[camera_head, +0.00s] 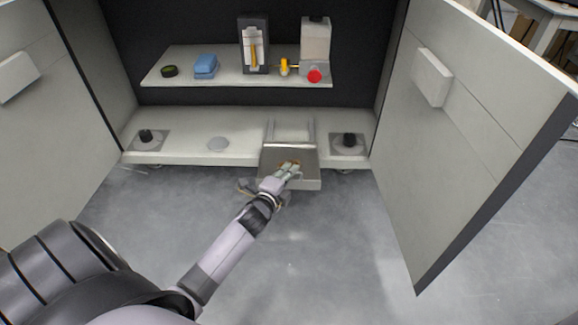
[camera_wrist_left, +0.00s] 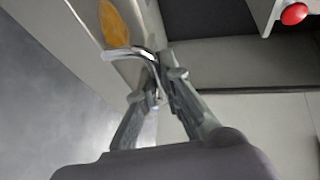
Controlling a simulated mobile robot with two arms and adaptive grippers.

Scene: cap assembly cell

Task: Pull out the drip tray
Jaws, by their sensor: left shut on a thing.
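The drip tray (camera_head: 309,184) is a grey metal tray at the bottom of the open cabinet, right of its middle. Its front part juts out past the cabinet's lower shelf. My left gripper (camera_head: 290,167) is at the front of the tray and covers part of it. In the left wrist view the gripper's fingers (camera_wrist_left: 161,76) are shut on a curved metal handle (camera_wrist_left: 128,54). An orange oval patch (camera_wrist_left: 114,23) shows beside the handle. My right gripper is not in view.
The cabinet's doors stand open at left (camera_head: 50,130) and right (camera_head: 455,130). The lower shelf (camera_head: 185,145) holds dark-knobbed parts (camera_head: 145,136) and (camera_head: 349,140). The upper shelf (camera_head: 225,77) holds a blue block (camera_head: 205,66) and a red-knobbed container (camera_head: 316,42). The floor in front is clear.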

